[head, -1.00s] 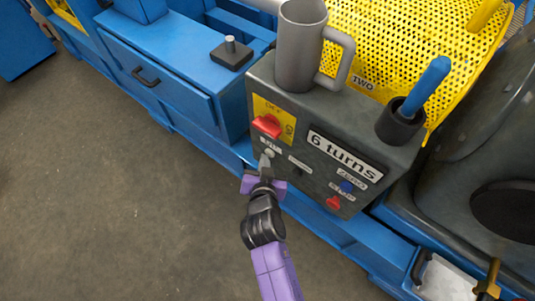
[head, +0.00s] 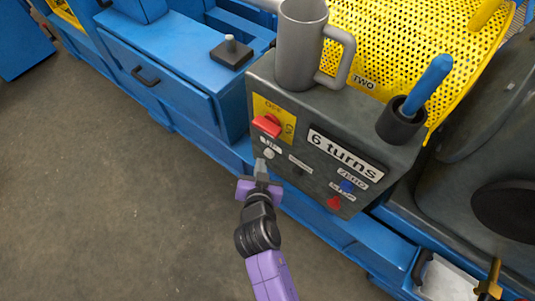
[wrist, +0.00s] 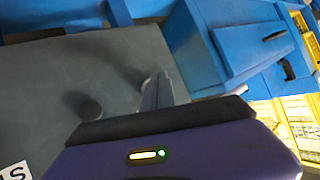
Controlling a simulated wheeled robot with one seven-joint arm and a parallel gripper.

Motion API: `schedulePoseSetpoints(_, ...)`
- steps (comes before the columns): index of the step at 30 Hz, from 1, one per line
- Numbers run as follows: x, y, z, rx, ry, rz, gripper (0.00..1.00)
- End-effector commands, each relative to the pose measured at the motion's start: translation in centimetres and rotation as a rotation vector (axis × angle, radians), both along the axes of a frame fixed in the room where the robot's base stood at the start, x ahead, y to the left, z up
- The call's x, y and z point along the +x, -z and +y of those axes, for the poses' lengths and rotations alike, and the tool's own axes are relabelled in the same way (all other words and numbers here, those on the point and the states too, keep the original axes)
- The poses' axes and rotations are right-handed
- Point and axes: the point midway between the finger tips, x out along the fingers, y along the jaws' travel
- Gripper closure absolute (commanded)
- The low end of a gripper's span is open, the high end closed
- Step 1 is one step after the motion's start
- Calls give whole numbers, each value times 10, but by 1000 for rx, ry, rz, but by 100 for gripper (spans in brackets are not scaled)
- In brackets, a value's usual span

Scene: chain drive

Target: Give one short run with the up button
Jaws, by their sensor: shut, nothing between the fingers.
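The grey control box (head: 325,120) carries a display (head: 343,155) that reads "6 turns". The pale up button (head: 268,153) sits on its left front, under a small white label. A dark button (head: 299,172) is to its right. My gripper (head: 261,166) is shut and empty, its fingertips just below and left of the up button, apparently a small gap away from it. In the wrist view the shut fingers (wrist: 160,92) show close to the pale button (wrist: 144,83), which they partly hide. The dark button (wrist: 86,107) shows to their left.
A red rotary switch (head: 267,125) sits on a yellow plate above the up button. A blue button (head: 346,186) and a red button (head: 334,202) are lower right. A grey mug (head: 300,50) and a holder with a blue handle (head: 428,85) stand on the box. Floor at left is clear.

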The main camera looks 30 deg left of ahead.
Motion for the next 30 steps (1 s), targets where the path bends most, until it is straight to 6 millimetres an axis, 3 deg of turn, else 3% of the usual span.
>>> schedulePoseSetpoints(8,-2,0,0,-1,-1,0,100)
schedulePoseSetpoints(21,-40,1,3,-1,-2,0,100)
schedulePoseSetpoints(30,-50,0,4,0,0,0,100)
